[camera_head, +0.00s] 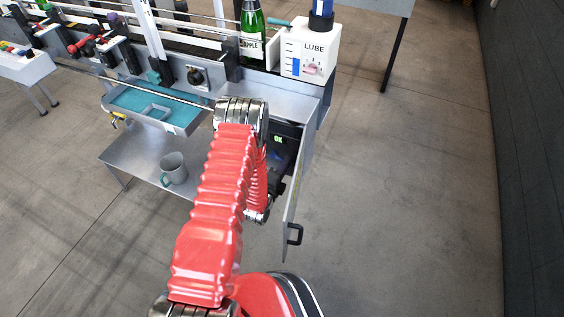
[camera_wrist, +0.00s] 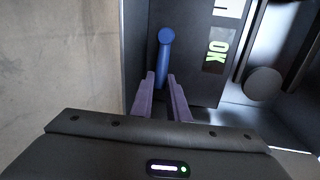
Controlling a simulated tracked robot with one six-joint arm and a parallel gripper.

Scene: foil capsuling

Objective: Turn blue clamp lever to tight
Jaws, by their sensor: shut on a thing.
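The blue clamp lever (camera_wrist: 163,55) shows in the wrist view on a dark panel. Its rounded end points up, away from me, and its lower part lies between my fingers. My gripper (camera_wrist: 161,77) has its two purple fingers shut on the lever, one on each side. A display reading OK (camera_wrist: 217,50) is right of the lever; it also shows inside the open cabinet in the head view (camera_head: 278,140). In the head view my red arm reaches into the cabinet and hides the lever.
The cabinet door (camera_head: 292,190) stands open on the right, with a black handle (camera_head: 295,235). A grey mug (camera_head: 174,168) stands on the lower shelf (camera_head: 130,160). Above are a teal-lined tray (camera_head: 125,98), a green bottle (camera_head: 252,20) and a white LUBE container (camera_head: 309,50). The floor at right is clear.

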